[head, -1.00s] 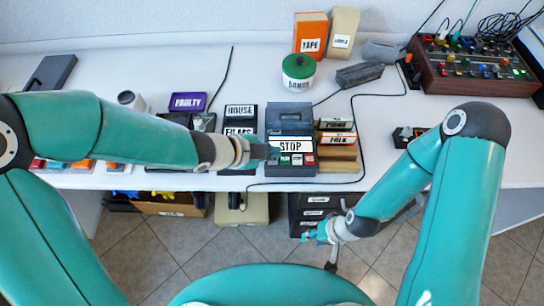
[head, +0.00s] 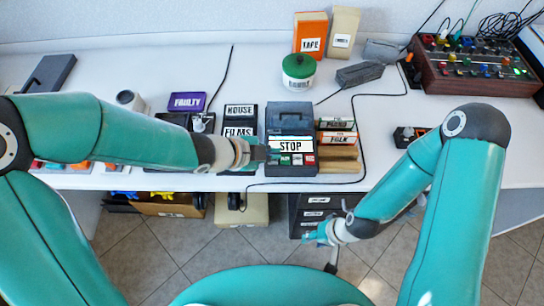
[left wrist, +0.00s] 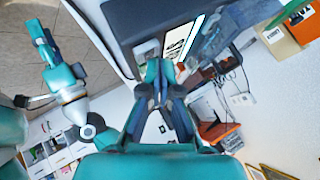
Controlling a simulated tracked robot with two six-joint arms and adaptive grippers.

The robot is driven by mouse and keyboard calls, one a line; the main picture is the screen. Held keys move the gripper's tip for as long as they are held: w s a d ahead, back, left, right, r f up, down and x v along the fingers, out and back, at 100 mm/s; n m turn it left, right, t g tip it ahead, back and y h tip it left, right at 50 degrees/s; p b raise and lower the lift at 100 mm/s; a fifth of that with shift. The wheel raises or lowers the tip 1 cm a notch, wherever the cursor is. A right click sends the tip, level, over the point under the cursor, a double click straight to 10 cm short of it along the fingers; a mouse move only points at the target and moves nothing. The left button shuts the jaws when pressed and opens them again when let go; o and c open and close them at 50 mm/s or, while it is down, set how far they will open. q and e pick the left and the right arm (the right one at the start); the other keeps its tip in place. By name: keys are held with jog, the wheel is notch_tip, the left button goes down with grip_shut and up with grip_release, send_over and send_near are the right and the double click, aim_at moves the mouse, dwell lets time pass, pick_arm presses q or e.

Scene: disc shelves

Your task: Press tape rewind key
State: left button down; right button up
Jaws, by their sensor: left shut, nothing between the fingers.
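The tape recorder (head: 290,115) is a dark grey box near the table's front edge, with a white STOP label (head: 290,146) and a row of small keys (head: 297,160) in green, white and red along its front. The key lettering is too small to read, and the leftmost keys are partly hidden. My left gripper (head: 268,153) is shut and empty at the left end of the key row; I cannot tell whether it touches a key. In the left wrist view its closed fingers (left wrist: 160,75) overlap the dark recorder (left wrist: 135,22). My right gripper (head: 312,236) hangs low before the table; its fingers are too small to judge.
Labelled tape boxes (head: 337,138) stand just right of the recorder. HOUSE and FILMS cases (head: 240,110) stand to its left. A black cable (head: 364,150) runs down its right side. A mixer (head: 475,78) sits at the back right.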

pick_arm(q)
jog(key=shift+f+b, duration=0.35)
jog(key=shift+f, duration=0.05)
dwell(0.5)
jog(key=shift+r+p, duration=0.85)
notch_tip(320, 180, up, 5)
jog(key=p, duration=0.5)
dwell(0.5)
